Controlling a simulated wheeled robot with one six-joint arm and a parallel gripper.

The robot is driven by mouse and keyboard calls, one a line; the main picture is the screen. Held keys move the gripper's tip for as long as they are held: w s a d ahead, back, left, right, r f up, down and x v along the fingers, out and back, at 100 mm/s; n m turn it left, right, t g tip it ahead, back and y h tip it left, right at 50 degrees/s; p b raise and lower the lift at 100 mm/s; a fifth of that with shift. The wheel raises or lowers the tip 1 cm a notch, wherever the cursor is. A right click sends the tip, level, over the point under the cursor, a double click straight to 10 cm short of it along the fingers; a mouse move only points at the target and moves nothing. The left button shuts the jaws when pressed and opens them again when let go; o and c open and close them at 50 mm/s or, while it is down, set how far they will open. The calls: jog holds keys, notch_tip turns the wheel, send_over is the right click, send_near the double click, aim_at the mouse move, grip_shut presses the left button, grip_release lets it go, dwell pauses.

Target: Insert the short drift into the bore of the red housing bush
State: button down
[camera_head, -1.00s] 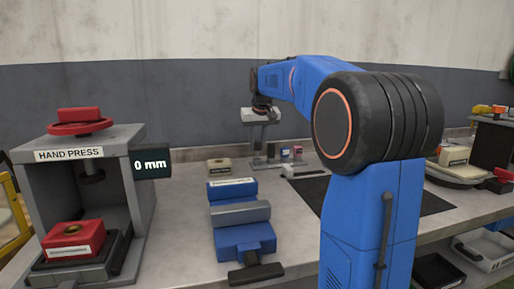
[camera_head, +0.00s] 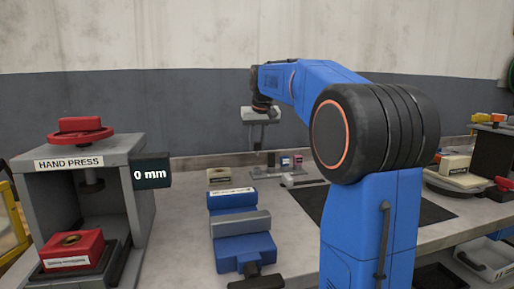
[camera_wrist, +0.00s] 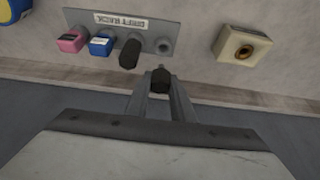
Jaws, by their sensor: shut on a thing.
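The red housing bush (camera_head: 85,243) sits in the hand press at the left of the head view, with its round bore facing up. My gripper (camera_head: 263,147) is at the back of the bench, above the drift rack. In the wrist view my gripper (camera_wrist: 160,88) is shut on a short dark drift (camera_wrist: 160,80), held between the fingertips. The grey drift rack (camera_wrist: 182,28) lies just beyond, holding another dark drift (camera_wrist: 130,54) and pink and blue tagged pieces. Its right-hand hole looks empty. The held drift is too small to make out in the head view.
The hand press (camera_head: 138,215) frames the bush, with its ram above and a 0 mm display. A blue vise (camera_head: 243,250) stands mid-bench. A cream block (camera_wrist: 242,48) with a bore is right of the rack in the wrist view. A dark mat (camera_head: 315,205) lies clear of objects.

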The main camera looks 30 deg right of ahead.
jog(key=shift+r, duration=0.25)
jog(key=shift+r, duration=2.45)
